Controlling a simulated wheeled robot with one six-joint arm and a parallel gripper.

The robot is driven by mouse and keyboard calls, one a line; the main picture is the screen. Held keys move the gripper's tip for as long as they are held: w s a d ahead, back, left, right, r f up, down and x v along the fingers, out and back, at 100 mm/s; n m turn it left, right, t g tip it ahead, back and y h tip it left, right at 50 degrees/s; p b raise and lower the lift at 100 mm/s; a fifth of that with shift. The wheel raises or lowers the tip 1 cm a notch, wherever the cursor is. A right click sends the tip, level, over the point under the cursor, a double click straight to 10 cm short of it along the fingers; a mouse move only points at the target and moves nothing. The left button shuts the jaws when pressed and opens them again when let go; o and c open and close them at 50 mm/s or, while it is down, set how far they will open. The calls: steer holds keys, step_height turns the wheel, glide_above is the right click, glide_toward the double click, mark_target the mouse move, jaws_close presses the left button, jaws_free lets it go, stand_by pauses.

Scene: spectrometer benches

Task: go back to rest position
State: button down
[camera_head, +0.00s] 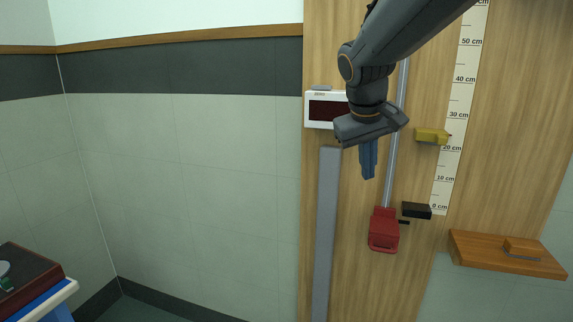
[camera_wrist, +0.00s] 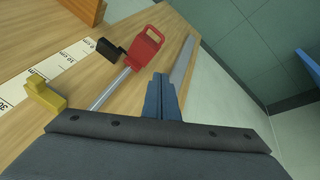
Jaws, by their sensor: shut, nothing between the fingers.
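My gripper (camera_head: 369,160) hangs from my arm in front of the wooden wall panel, with its blue fingers together and nothing between them. In the head view it points down, beside the metal rod and above the red block. In the wrist view my gripper (camera_wrist: 161,98) also shows its blue fingers closed, apart from the red block (camera_wrist: 146,48).
The wooden panel (camera_head: 345,280) carries a white display box (camera_head: 318,110), a metal rod (camera_head: 393,150), a red block (camera_head: 383,232), a black block (camera_head: 416,210), a yellow pointer (camera_head: 430,136) and a centimetre scale (camera_head: 462,100). A wooden shelf (camera_head: 475,250) juts out at right. A bench (camera_head: 60,292) stands at lower left.

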steer(key=s+f+m+g+y, duration=0.1)
steer(key=s+f, duration=0.8)
steer(key=f, duration=0.3)
steer(key=s+f+m+g+y+b, duration=0.1)
steer(key=s+f+g, duration=0.1)
steer(key=s+f, duration=0.8)
steer(key=shift+d+f, duration=0.45)
steer(key=shift+f, duration=0.4)
